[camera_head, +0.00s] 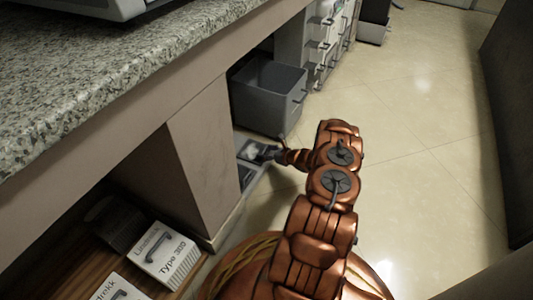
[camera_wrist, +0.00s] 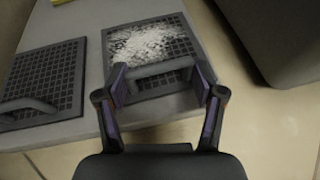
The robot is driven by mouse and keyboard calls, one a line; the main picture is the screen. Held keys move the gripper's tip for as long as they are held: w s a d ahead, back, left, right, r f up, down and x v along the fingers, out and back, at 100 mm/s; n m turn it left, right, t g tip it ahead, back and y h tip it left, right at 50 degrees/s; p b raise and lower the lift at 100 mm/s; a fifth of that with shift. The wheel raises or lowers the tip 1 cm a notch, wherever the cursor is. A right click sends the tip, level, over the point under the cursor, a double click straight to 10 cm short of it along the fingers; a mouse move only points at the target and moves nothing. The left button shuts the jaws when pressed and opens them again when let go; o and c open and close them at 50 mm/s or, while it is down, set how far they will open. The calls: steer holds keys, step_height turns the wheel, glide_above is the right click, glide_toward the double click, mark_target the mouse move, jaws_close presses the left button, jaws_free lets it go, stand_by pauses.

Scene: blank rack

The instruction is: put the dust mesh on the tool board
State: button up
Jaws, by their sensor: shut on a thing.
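The dust mesh (camera_wrist: 155,45) is a dark square grid with pale shreds heaped on it and a bar handle (camera_wrist: 165,68) along its near side. In the wrist view my gripper (camera_wrist: 160,80) has a finger at each end of this handle and is shut on it. The mesh appears to lie on a grey surface (camera_wrist: 88,25); I cannot tell whether it is lifted. In the head view my gripper (camera_head: 270,153) reaches low beside the counter, and the mesh (camera_head: 250,149) shows small there. I cannot make out which thing is the tool board.
A second, clean mesh (camera_wrist: 40,85) with a handle lies to the left. A yellow thing (camera_wrist: 62,1) shows at the top edge. A grey open bin (camera_head: 268,95) stands just beyond my gripper. Labelled boxes (camera_head: 165,255) sit under the counter (camera_head: 110,75). The floor (camera_head: 430,140) at right is clear.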

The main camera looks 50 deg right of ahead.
steer(key=shift+f, duration=0.1)
steer(key=o, duration=1.2)
steer(key=shift+s+r, duration=0.25)
steer(key=shift+r, duration=0.05)
steer(key=p+v, duration=0.4)
steer(key=v, duration=0.7)
steer(key=shift+s+p, duration=0.25)
steer(key=shift+p, duration=0.1)
steer(key=shift+d, duration=0.1)
